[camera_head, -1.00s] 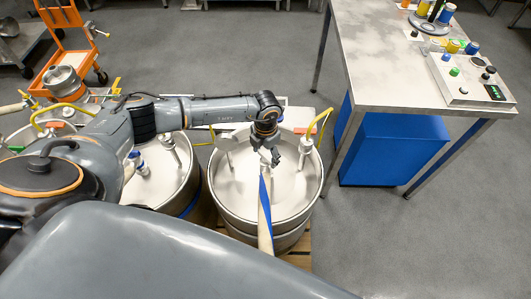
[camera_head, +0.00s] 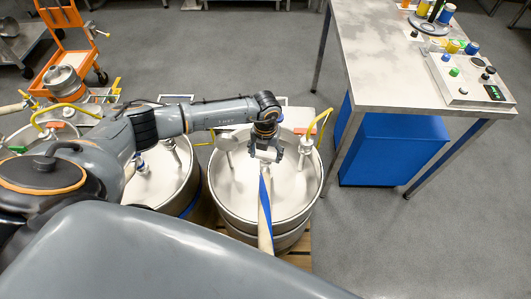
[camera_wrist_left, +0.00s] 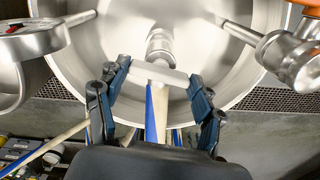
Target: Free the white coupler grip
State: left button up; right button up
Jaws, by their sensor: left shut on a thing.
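The white coupler grip (camera_wrist_left: 160,73) is a short white bar lying crosswise between the fingers of my left gripper (camera_wrist_left: 160,82) in the left wrist view. The fingers are shut on its two ends. A pale hose with a blue stripe (camera_wrist_left: 156,110) runs from just below the grip. A metal fitting (camera_wrist_left: 160,45) stands behind it inside the keg. In the head view, my left gripper (camera_head: 266,152) is over the open top of the right-hand steel keg (camera_head: 235,205), and the striped hose (camera_head: 265,205) hangs over the keg's near side.
Another keg (camera_head: 165,185) stands close on the left. A yellow curved handle (camera_head: 322,125) rises at the right-hand keg's far right edge. A metal table (camera_head: 400,80) with a blue cabinet (camera_head: 390,145) stands to the right. Open floor lies at the lower right.

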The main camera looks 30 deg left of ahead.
aim_at(265, 156)
pick_arm(q)
jog(key=shift+n, duration=1.2)
jog(key=o, duration=1.2)
jog(key=shift+c, duration=0.2)
jog(key=shift+r, duration=0.15)
notch_tip(265, 156, up, 12)
jog(key=shift+f, duration=0.25)
